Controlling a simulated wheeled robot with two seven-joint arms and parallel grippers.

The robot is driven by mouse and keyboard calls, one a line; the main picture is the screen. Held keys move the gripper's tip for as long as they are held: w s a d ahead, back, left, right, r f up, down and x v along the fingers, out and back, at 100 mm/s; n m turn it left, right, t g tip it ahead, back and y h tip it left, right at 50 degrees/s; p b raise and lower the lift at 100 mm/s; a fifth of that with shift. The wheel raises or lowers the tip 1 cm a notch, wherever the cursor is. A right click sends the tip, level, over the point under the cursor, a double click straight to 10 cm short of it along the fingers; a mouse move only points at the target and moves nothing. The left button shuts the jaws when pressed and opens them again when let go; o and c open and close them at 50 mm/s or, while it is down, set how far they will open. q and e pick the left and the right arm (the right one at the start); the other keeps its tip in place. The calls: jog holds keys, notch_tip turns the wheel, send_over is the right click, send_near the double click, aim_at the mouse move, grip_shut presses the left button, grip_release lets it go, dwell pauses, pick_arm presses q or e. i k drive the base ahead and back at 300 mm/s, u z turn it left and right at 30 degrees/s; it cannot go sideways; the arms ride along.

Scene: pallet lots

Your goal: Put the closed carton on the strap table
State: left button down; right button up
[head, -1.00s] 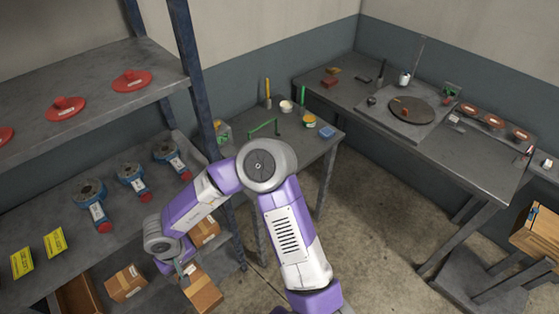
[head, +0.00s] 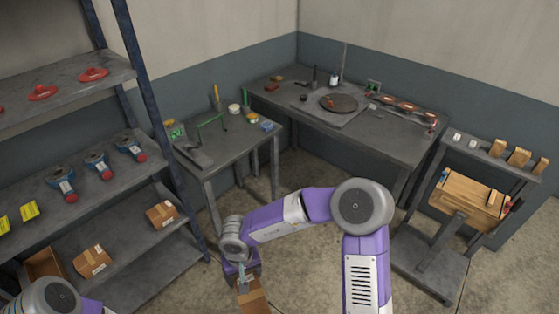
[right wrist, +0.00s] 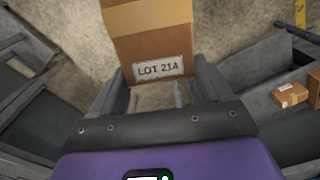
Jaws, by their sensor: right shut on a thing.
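A brown taped carton (head: 252,299) is in my right gripper (head: 242,277), held over open floor in front of the shelf rack. In the right wrist view, the carton (right wrist: 155,30) has closed flaps, a tape strip and a "LOT 214" label, and the fingers of my right gripper (right wrist: 163,85) are on either side of its near end. A small grey table (head: 222,151) with a green bent bar stands beyond my right arm; no label shows that it is the strap table. Of my left arm only a part shows at the bottom left; its gripper is out of view.
The shelf rack (head: 137,100) at left holds red parts, blue gauges and more cartons (head: 163,214). A long bench (head: 390,138) with a round plate stands in the far corner. A stand (head: 470,155) with wooden blocks is at right. Floor between them is clear.

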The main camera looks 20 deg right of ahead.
aim_at(229, 148)
jog(key=z, duration=1)
jog(key=i, duration=1.55)
jog(key=u, duration=0.5)
